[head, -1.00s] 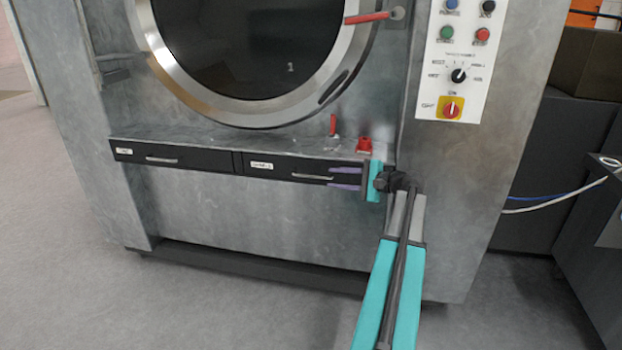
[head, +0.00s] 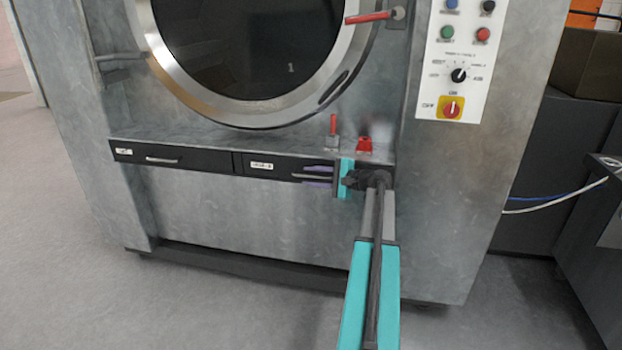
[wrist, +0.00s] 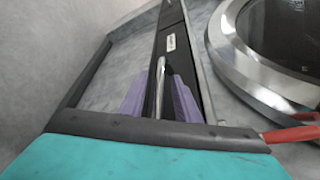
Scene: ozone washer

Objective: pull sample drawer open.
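Two black drawers sit side by side in the strip below the round door. The right drawer (head: 264,166) has a white label, too small to read surely, and a thin silver handle (head: 298,175). It looks shut. My gripper (head: 306,175) is at the right part of this handle, with its purple fingers above and below the bar. In the wrist view the handle (wrist: 159,80) runs between the two spread fingers, with a small gap on each side. My gripper is open; the near end of the handle is hidden by it. The left drawer (head: 190,160) is shut too.
A red-handled valve (head: 333,126) and a red fitting (head: 365,145) stand on the ledge just above my gripper. The control panel (head: 460,60) is at the upper right. The floor (head: 230,310) in front of the machine is clear.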

